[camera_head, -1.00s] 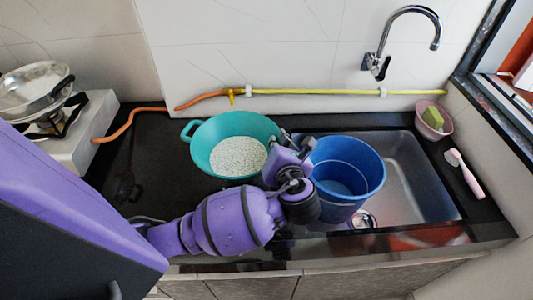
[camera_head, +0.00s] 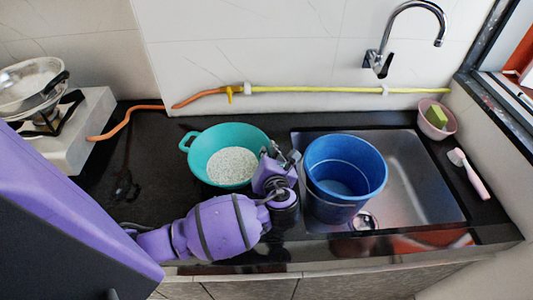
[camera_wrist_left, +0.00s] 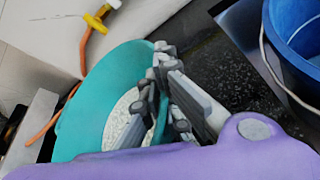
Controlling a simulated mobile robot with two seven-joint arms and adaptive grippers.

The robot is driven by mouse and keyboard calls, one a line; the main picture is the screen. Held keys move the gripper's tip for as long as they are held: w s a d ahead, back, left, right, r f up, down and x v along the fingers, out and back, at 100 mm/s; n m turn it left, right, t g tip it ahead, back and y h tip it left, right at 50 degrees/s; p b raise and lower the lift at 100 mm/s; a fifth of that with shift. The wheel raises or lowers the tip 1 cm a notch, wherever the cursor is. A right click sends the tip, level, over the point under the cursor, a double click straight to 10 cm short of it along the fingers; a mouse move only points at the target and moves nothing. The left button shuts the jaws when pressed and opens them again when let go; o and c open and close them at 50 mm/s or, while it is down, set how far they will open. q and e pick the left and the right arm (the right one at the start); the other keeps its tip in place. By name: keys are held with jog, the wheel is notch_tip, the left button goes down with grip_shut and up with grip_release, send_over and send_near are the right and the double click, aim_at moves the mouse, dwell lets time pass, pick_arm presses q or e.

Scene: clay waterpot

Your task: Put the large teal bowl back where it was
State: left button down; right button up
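The large teal bowl (camera_head: 199,154) is on or just above the dark counter, left of the sink; I cannot tell if it touches. It looks level and holds white grains (camera_head: 231,166). My left gripper (camera_head: 268,160) is at the bowl's right rim. In the left wrist view, the gripper (camera_wrist_left: 162,100) has one finger inside the teal bowl (camera_wrist_left: 80,120) and one outside, closed around the rim. The purple wrist hides part of the bowl there. My right gripper is not in view.
A blue bucket (camera_head: 345,170) stands in the sink (camera_head: 410,170), close right of my gripper. A pink bowl with a sponge (camera_head: 436,120) and a pink brush (camera_head: 467,173) lie at the right. A stove with a pan (camera_head: 35,90) is at left. Counter left of the bowl is mostly clear.

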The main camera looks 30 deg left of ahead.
pick_arm(q)
jog(key=c, duration=2)
grip_release()
jog(key=shift+f, duration=0.1)
jog(key=p+v, duration=0.1)
jog(key=v, duration=1.1)
